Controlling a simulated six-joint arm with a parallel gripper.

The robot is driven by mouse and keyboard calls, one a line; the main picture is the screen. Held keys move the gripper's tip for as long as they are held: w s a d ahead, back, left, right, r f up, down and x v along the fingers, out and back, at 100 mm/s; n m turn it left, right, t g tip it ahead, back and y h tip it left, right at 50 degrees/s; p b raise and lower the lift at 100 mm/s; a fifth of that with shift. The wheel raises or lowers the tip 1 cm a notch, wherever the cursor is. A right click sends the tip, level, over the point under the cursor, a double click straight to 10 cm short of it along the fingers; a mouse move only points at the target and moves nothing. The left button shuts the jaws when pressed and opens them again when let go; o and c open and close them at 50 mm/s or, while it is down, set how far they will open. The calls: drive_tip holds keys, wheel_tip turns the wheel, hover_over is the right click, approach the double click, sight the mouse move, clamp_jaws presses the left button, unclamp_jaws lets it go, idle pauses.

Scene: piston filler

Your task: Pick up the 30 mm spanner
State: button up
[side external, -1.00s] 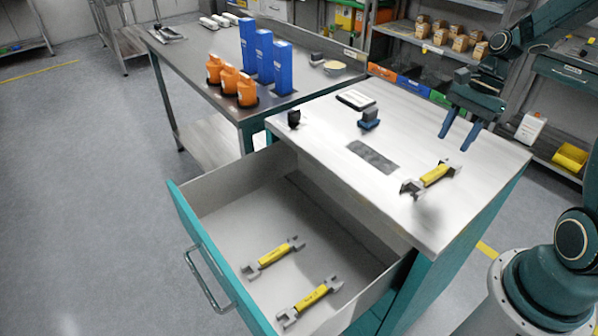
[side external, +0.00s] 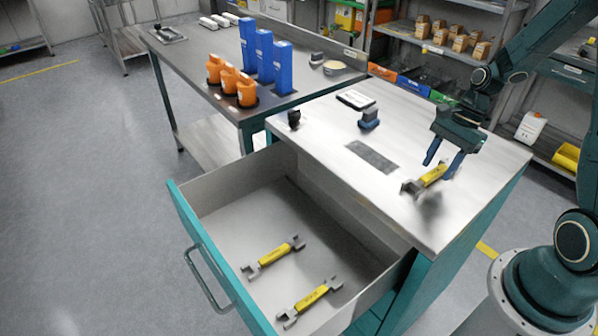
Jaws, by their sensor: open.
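Three spanners with yellow middles and grey open jaws are in view; their size marks are too small to read, so I cannot tell which is the 30 mm one. One spanner (side external: 433,176) lies on the cabinet top near its right front edge. A second spanner (side external: 272,257) and a third spanner (side external: 310,298) lie apart in the open drawer (side external: 225,200). My gripper (side external: 440,171) is open and points down, with its fingers at the cabinet-top spanner, partly overlapping it in the picture. I cannot tell whether they touch it.
The cabinet top (side external: 320,125) also carries a dark grey plate (side external: 371,157), a blue-grey block (side external: 368,118), a small black item (side external: 294,119) and a flat white-topped item (side external: 356,99). A bench (side external: 195,70) behind holds orange bottles (side external: 247,90) and blue boxes (side external: 282,68).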

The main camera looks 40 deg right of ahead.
sight(436, 171)
drive_tip(key=shift+x, duration=0.8)
clamp_jaws()
drive_tip(key=shift+r, duration=0.15)
wheel_tip(436, 171, up, 20)
idle(0.7)
idle(0.5)
